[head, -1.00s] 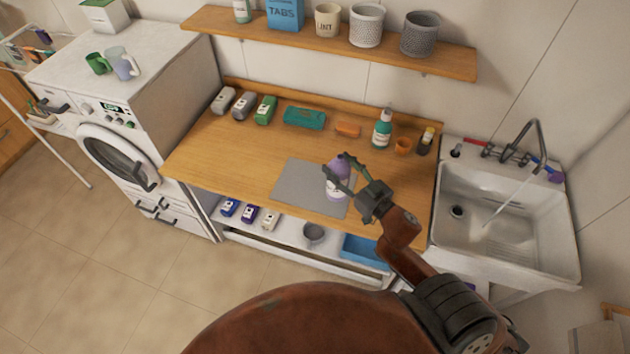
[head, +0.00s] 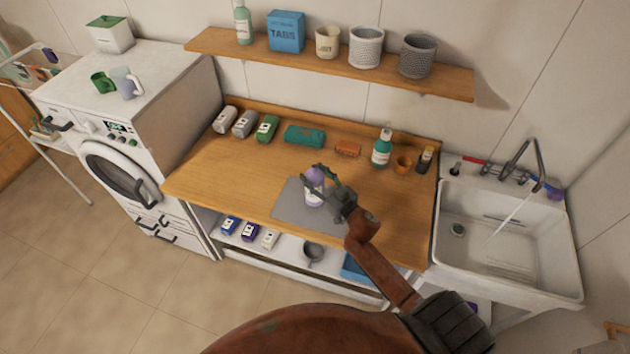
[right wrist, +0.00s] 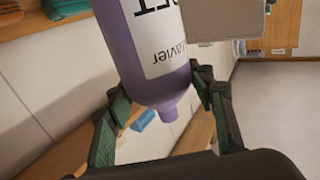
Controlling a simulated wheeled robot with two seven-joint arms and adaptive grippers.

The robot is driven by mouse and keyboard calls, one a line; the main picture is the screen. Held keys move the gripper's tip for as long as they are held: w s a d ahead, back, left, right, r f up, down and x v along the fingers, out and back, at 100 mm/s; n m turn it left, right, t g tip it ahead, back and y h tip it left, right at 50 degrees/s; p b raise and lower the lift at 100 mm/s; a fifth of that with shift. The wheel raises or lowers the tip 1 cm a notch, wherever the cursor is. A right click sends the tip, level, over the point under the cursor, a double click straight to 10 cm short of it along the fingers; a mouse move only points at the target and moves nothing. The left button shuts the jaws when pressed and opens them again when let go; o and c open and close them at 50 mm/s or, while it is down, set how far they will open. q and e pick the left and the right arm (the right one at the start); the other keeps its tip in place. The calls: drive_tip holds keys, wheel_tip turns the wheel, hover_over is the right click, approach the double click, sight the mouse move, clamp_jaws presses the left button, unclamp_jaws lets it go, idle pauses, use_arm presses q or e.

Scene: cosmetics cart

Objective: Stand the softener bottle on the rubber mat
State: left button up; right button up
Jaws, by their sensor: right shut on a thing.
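The softener bottle (head: 315,190) is purple with a white label and looks upright over the middle-back part of the grey rubber mat (head: 294,212). I cannot tell whether its base touches the mat. My right gripper (head: 320,180) is shut on the bottle, its fingers around the upper part. In the right wrist view the bottle (right wrist: 156,50) sits between the fingers of the gripper (right wrist: 165,92), with its narrow end toward the palm. Its base is out of that view. My left gripper is not in view.
A sink (head: 480,255) with running water is on the right. The mat's front is clear.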

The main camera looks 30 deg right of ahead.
drive_tip(key=shift+f, duration=1.5)
drive_tip(key=shift+f, duration=0.15)
drive_tip(key=o, duration=1.3)
drive_tip(key=s, duration=0.4)
drive_tip(key=s+d, duration=0.1)
drive_tip(key=s, duration=0.3)
drive_tip(key=s+b, duration=0.1)
drive_tip(key=s, duration=0.3)
drive_tip(key=shift+d, duration=0.2)
